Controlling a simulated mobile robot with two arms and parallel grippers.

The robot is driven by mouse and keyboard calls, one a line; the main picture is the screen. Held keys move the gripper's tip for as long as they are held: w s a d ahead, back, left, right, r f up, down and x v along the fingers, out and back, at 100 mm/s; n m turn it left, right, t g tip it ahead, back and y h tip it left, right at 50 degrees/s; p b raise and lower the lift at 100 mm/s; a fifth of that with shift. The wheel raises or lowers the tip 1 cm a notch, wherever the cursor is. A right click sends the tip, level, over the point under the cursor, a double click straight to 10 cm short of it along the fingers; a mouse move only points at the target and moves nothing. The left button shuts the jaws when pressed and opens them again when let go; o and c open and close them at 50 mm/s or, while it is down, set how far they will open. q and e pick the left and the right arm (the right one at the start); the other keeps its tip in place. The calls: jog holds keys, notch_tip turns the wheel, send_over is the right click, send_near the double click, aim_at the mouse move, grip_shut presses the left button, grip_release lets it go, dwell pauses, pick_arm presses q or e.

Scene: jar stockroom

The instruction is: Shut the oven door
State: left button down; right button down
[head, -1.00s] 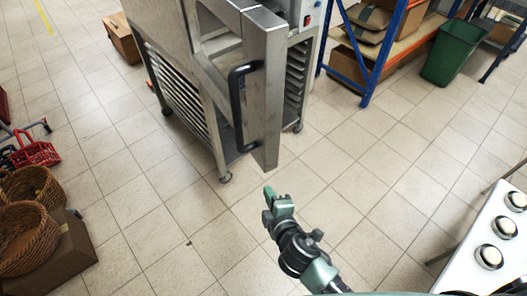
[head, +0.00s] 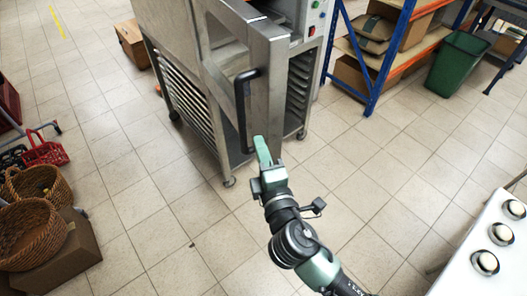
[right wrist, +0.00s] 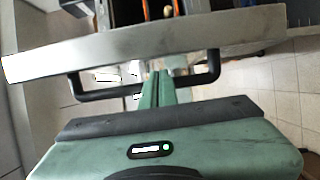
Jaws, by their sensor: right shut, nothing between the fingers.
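The steel oven door (head: 265,88) stands partly open at the front of the steel oven, on its wheeled stand with tray rails. It has a black bar handle (head: 241,112). My right gripper (head: 262,150) is shut and empty, just below and to the right of the handle's lower end. In the right wrist view, the door (right wrist: 150,47) crosses the picture and the shut fingers (right wrist: 157,82) point at it, overlapping the middle of the handle (right wrist: 100,94). I cannot tell whether they touch. My left gripper is not in view.
Wicker baskets (head: 35,235) on a cardboard box are at lower left. A blue-framed shelf (head: 378,75) and a green bin (head: 457,65) stand at the right. The tiled floor between is clear.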

aim_at(256, 132)
jog(key=p+x, duration=0.1)
jog(key=x, duration=0.4)
jog(key=shift+d, duration=0.1)
